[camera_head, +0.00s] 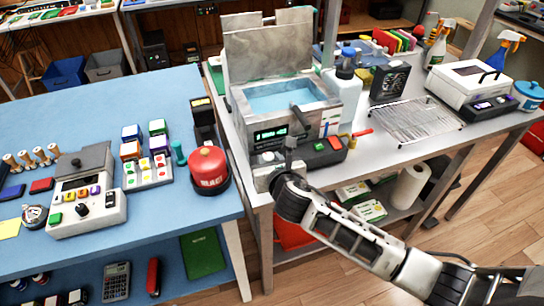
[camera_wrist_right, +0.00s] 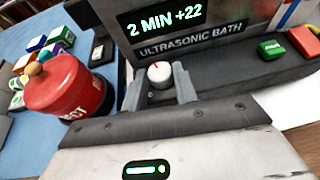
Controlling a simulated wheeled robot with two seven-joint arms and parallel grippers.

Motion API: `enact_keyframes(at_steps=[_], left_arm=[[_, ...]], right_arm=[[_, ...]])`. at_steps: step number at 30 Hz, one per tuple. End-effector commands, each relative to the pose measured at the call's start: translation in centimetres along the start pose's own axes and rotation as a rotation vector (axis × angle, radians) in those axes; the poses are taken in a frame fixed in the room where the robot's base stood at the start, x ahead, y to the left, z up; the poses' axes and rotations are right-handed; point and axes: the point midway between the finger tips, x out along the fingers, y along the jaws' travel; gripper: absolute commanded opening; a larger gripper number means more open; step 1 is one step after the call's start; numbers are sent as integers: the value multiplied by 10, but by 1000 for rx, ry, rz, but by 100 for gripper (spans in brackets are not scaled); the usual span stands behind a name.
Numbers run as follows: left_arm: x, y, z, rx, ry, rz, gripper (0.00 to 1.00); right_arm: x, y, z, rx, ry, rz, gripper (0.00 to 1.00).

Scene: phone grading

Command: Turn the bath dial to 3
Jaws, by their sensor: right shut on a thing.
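The ultrasonic bath (camera_head: 243,108) is a grey metal tank with an open lid and blue liquid, at the left end of the right bench. Its bath dial (camera_wrist_right: 159,71) is a small white knob with a red mark pointing roughly up in the right wrist view. The bath's display (camera_wrist_right: 163,20) reads "2 MIN +22" in green. My right gripper (camera_wrist_right: 167,84) is shut on the dial, one finger on each side of it. In the head view my right gripper (camera_head: 268,160) is at the bath's front panel and hides the dial. My left gripper is out of view.
A green button (camera_wrist_right: 271,49) and a red button (camera_wrist_right: 304,40) sit right of the dial. A red canister (camera_head: 208,168) stands close by on the blue table (camera_head: 90,110). A bottle (camera_head: 343,85) and a wire rack (camera_head: 415,120) stand right of the bath.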

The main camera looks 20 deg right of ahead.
Motion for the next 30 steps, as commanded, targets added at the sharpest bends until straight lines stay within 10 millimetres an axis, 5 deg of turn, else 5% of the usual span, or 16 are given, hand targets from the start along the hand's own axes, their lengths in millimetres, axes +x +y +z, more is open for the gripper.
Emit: enact_keyframes(at_steps=[18,30], left_arm=[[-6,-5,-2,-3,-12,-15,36],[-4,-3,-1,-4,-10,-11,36]], right_arm=[[4,14,2,213,1,-513,6],[6,16,2,287,1,-692,6]])
